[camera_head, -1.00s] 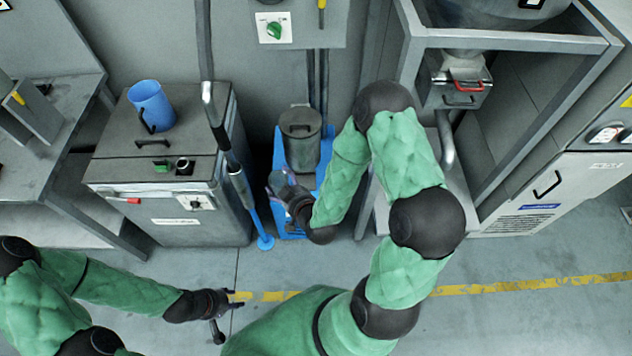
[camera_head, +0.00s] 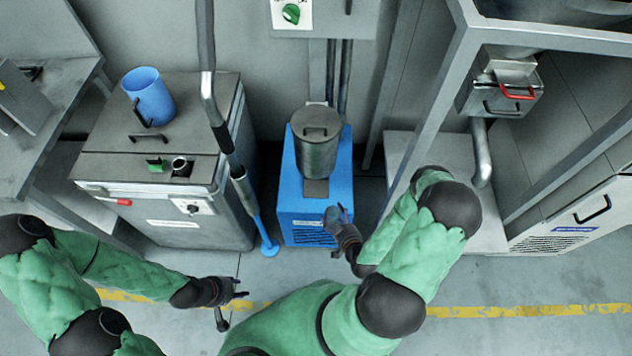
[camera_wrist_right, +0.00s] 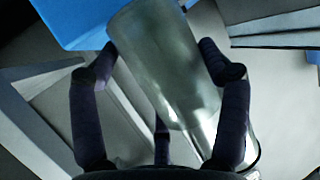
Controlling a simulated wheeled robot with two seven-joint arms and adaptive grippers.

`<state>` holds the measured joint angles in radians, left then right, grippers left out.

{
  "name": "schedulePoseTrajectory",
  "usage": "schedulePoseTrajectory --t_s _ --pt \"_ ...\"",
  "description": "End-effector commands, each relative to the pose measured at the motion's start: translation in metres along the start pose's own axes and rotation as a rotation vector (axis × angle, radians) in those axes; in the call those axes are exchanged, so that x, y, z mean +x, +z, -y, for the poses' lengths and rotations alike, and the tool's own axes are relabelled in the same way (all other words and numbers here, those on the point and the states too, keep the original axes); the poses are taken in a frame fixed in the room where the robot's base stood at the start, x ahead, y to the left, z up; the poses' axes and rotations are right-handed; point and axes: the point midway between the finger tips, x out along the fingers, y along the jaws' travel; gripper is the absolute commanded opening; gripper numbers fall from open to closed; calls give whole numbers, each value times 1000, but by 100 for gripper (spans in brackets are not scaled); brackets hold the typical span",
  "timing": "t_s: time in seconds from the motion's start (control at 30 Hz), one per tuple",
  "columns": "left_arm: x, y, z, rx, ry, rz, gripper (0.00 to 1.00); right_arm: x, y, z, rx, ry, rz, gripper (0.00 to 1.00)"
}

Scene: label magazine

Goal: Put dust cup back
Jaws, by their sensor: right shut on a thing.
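My right gripper (camera_head: 337,212) is in front of the blue unit (camera_head: 302,222), near its front right edge. In the right wrist view, a glossy grey cylinder, which looks like the dust cup (camera_wrist_right: 158,65), slants between the fingers of my right gripper (camera_wrist_right: 158,47). The fingers sit at both its sides; its lower end is partly hidden by a finger. In the head view the held thing is small and hard to make out. A grey lidded canister (camera_head: 318,150) with a handle stands on the blue unit. My left gripper (camera_head: 232,305) is open and empty above the floor.
A grey cabinet (camera_head: 200,232) with a blue jug (camera_head: 148,96) on top stands left of the blue unit, with a hose and pipe between. At right, a metal frame (camera_head: 440,90) surrounds a box with a red handle (camera_head: 517,92). Floor in front is clear.

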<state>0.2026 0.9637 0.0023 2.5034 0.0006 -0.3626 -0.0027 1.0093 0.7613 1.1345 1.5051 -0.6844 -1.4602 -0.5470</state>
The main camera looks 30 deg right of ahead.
Motion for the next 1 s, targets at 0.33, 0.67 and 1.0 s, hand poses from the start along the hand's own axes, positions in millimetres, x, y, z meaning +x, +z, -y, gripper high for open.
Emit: schedulePoseTrajectory --t_s 0.33,0.67,1.0 --pt "19 -1 7 0 0 0 40 71 -29 1 -5 -3 -7 42" --pt "33 -1 12 0 0 0 40 120 -49 0 -1 0 -2 42" --pt "43 -2 15 0 0 0 40 148 -60 0 -2 -1 -4 42"
